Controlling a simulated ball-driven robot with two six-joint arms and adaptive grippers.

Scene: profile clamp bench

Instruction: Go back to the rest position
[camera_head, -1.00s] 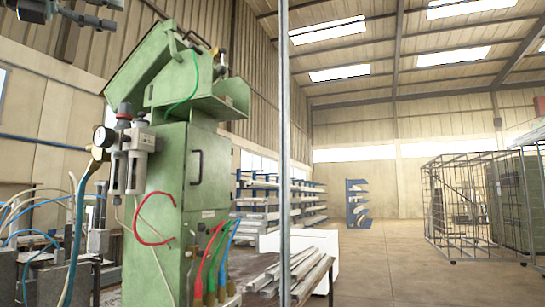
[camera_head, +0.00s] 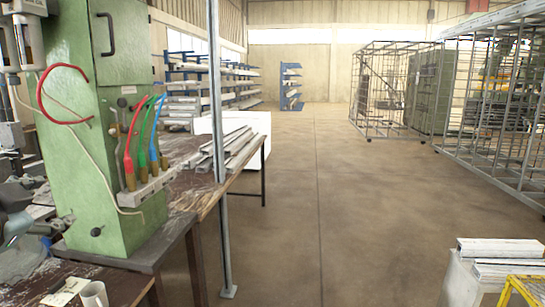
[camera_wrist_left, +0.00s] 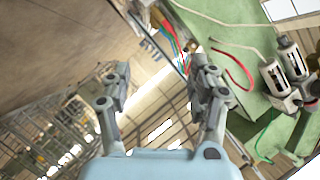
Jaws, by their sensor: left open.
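My left gripper (camera_wrist_left: 160,84) shows in the left wrist view, with its two grey fingers spread apart and nothing between them. Behind it in that view are the green machine (camera_wrist_left: 232,60) and, past the fingers, open space towards the roof and cages. In the head view I cannot clearly make out the left gripper. My right gripper is in neither view now.
In the head view, the green machine (camera_head: 88,170) stands on a bench at left, with coloured hoses. Metal profiles (camera_head: 228,148) lie on a table (camera_head: 205,190) beside a thin upright post (camera_head: 219,130). Wire cages (camera_head: 392,95) stand at right. The middle floor (camera_head: 320,200) is clear.

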